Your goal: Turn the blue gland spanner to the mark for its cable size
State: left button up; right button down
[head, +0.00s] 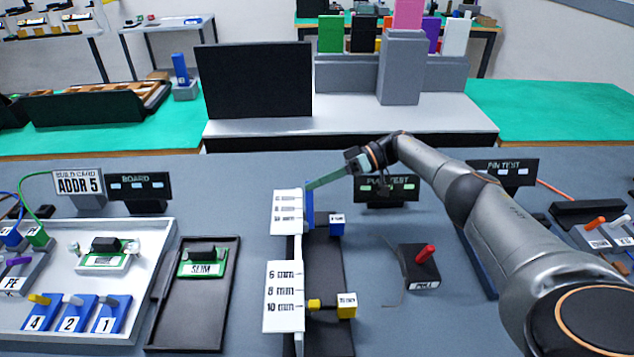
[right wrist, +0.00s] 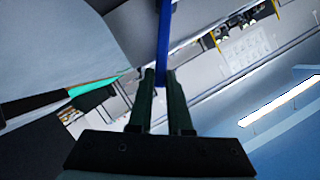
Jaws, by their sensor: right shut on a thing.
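The blue gland spanner (head: 309,208) is at the upper end of the dark fixture in the middle of the head view, beside the right edge of a white card (head: 286,211). The card's size marks are too small to read. My right gripper (head: 312,186) is shut on the upper part of the spanner's blue handle, reaching in from the right. The right wrist view shows the blue handle (right wrist: 163,45) between the fingertips (right wrist: 160,78). A small blue labelled block (head: 337,224) stands right of the spanner; its text is unreadable. My left gripper is not in view.
A nearer white card (head: 284,292) reads 6 mm, 8 mm and 10 mm, beside a yellow spanner (head: 315,304) and yellow block (head: 347,305). A black tray (head: 173,326) lies left.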

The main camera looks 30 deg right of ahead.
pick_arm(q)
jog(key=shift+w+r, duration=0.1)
pick_arm(e)
jog(key=c, duration=0.8)
grip_release()
jog(key=shift+c, duration=0.2)
pick_arm(q)
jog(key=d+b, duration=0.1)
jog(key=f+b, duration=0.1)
jog(key=b, duration=0.1)
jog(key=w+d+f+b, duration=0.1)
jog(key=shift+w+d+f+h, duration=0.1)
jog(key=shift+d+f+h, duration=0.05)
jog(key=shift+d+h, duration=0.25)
pick_arm(e)
jog(key=v, duration=0.7)
jog(key=shift+d, duration=0.25)
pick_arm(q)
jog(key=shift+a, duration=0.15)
pick_arm(e)
jog(key=shift+s, duration=0.15)
